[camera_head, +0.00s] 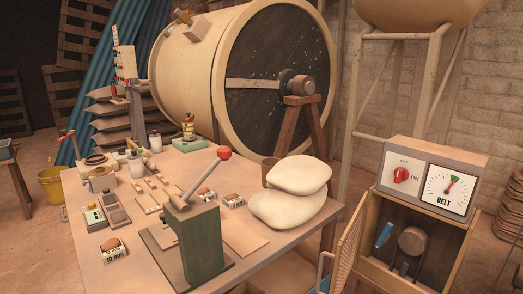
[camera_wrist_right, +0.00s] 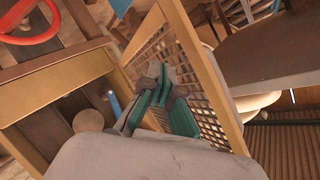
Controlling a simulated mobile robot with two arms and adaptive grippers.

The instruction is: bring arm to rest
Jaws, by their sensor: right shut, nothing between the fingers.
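My right gripper (camera_wrist_right: 160,82) shows in the right wrist view, with teal fingers and grey tips. It is shut and empty, in front of the mesh door (camera_wrist_right: 188,62) of the belt cabinet. I cannot tell whether it touches the mesh. The head view shows the cabinet (camera_head: 448,240) open at the lower right, its door (camera_head: 349,240) swung out to the left. Inside are a blue-handled lever (camera_head: 383,235) and a round wooden pulley (camera_head: 412,240). My left gripper is in neither view.
On the cabinet is a box with a red OFF/ON knob (camera_head: 401,175) and a BELT gauge (camera_head: 449,188). The work table (camera_head: 285,240) stands left of the door, carrying a green lever press (camera_head: 203,240) and two stacked pale sacks (camera_head: 290,208). A large drum (camera_head: 200,75) stands behind.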

